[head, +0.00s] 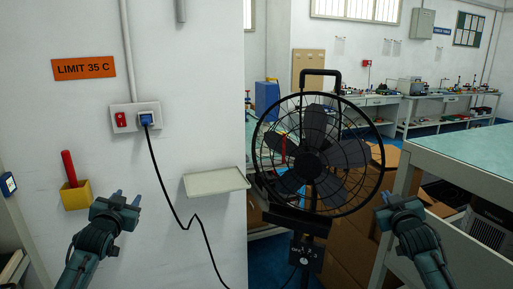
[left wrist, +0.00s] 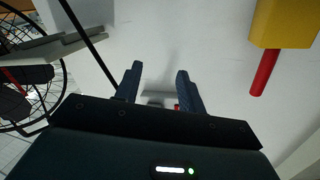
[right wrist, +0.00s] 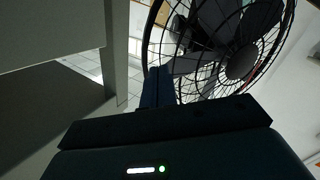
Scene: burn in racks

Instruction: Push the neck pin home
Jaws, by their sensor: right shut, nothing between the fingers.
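A black pedestal fan (head: 308,130) stands right of the white wall, its round cage facing me. Its neck and pole (head: 296,240) show below the cage, with a small dark box (head: 308,256). I cannot make out the neck pin for certain; a small red part (head: 284,150) shows at the cage's left. My left gripper (head: 128,198) is open and empty before the wall, left of the fan; its parted fingers show in the left wrist view (left wrist: 157,88). My right gripper (head: 387,199) is shut and empty, right of the fan; its fingers meet in the right wrist view (right wrist: 158,84).
A wall shelf (head: 216,182) juts out left of the fan. A black cord hangs from the socket (head: 147,118). A yellow holder (head: 76,195) with a red handle is on the wall. A green-topped bench (head: 470,150) stands right; cardboard boxes (head: 345,250) lie behind the fan.

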